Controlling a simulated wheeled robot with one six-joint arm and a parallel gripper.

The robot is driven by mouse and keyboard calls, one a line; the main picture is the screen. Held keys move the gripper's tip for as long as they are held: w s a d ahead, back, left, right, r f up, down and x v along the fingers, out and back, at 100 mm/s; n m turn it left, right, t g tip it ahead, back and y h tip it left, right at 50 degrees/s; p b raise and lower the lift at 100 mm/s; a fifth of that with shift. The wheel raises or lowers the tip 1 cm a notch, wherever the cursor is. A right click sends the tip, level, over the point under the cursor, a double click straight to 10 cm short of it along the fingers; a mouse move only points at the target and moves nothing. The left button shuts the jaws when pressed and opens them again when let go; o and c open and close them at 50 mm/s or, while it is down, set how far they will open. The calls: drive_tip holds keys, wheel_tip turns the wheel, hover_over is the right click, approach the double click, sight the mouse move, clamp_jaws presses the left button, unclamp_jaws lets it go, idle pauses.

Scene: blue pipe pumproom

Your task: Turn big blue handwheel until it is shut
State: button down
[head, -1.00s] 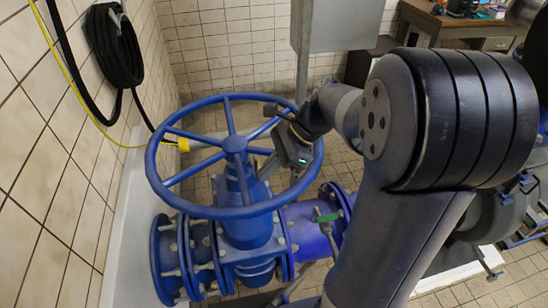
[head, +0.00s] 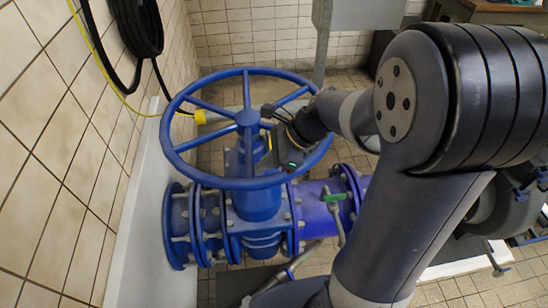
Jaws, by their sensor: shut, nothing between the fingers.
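The big blue handwheel (head: 248,182) lies nearly level on top of the blue valve (head: 257,205), left of centre in the head view. Its rim, hub and several spokes show. My gripper (head: 268,126) is at the right part of the wheel, between hub and rim, pointing toward the hub. Its fingers are shut with nothing between them. It overlaps the right side of the wheel in the picture, and part of the rim and spokes there is hidden. I cannot tell whether the fingers touch a spoke.
A blue flanged pipe (head: 318,208) with a small green-handled valve (head: 334,197) runs right. A tiled wall (head: 60,160) with a black hose (head: 142,25) is close on the left. A grey post and box (head: 358,25) stand behind. Tiled floor shows at the lower right.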

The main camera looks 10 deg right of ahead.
drive_tip(key=a+m+t+p, duration=0.1)
drive_tip(key=a+m, duration=0.2)
drive_tip(key=a, duration=0.4)
drive_tip(key=shift+w+a+t, duration=0.25)
drive_tip(key=shift+a+t, duration=0.1)
drive_tip(key=shift+t, duration=0.05)
drive_tip(key=shift+a+r+p, duration=0.1)
drive_tip(key=shift+p, duration=0.25)
